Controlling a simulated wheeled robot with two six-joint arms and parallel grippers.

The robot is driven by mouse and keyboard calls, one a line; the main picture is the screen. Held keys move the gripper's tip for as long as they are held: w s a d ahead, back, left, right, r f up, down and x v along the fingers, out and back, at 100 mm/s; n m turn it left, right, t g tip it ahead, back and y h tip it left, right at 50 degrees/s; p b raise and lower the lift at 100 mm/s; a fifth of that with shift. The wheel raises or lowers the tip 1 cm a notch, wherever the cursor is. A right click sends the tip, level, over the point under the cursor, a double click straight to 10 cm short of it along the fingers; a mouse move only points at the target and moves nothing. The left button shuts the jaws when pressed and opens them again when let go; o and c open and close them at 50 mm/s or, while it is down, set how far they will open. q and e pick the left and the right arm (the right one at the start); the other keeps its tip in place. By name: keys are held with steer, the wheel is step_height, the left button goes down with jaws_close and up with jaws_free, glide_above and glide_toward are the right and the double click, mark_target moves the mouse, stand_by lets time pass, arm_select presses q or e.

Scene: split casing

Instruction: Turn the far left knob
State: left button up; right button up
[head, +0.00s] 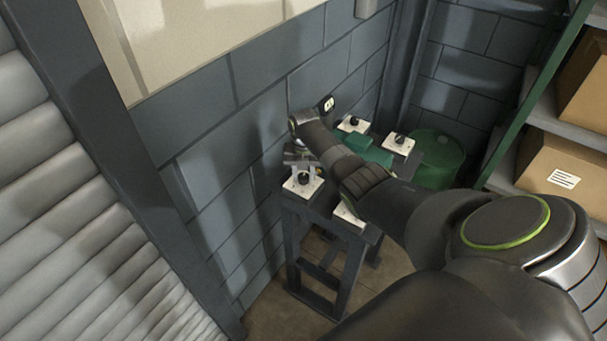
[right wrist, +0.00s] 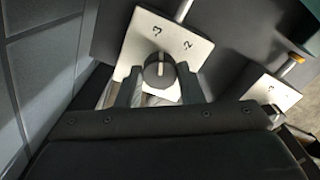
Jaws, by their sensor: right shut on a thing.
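A dark round knob (head: 304,178) sits on a white plate (head: 296,190) at the left corner of a dark stand. My right gripper (head: 303,171) reaches over the stand and is shut on this knob. In the right wrist view the knob (right wrist: 158,71) shows between the two fingers, with a pale pointer mark on its top. The plate (right wrist: 140,45) there bears the digits 3 and 2. The pointer mark lies on the side of the digits. Other knobs (head: 354,121) (head: 400,139) sit on white plates at the back of the stand. My left gripper is out of view.
The dark stand (head: 293,240) is close to a grey block wall (head: 210,170). A green casing part (head: 371,151) lies among the plates. Another plate (head: 346,215) is partly under my arm. A green drum (head: 440,157) and shelves with boxes (head: 563,165) are at right.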

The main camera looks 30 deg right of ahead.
mark_target(303, 176)
steer(key=shift+w+n, duration=0.1)
steer(key=shift+n, duration=0.8)
steer(key=o, duration=1)
steer(key=shift+r, duration=0.1)
step_height(303, 176, up, 17)
steer(key=b, duration=0.1)
steer(key=shift+r, duration=0.15)
